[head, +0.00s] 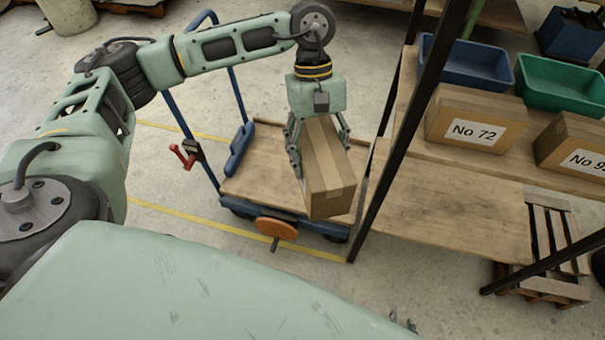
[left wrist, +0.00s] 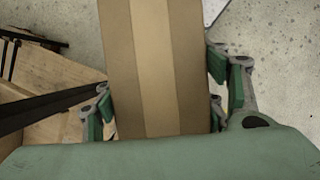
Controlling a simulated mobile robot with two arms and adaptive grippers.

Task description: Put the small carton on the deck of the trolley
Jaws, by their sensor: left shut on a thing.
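The small carton (head: 325,168) is a brown box with a paler tape strip. My left gripper (head: 318,150) is shut on it and holds it from above, with a finger on each side. In the head view the carton overlaps the wooden deck of the trolley (head: 260,163); its height above the deck is hard to tell. In the left wrist view the carton (left wrist: 152,65) fills the middle between the green finger pads. The trolley has a blue frame with a tall blue handle (head: 240,95). My right gripper is in neither view.
A dark-posted rack stands right of the trolley, its post (head: 385,180) close to the carton. Its upper shelf holds a carton marked No 72 (head: 470,118), another carton (head: 575,145), a blue bin (head: 465,62) and a green bin (head: 560,85). The lower shelf (head: 450,205) is bare.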

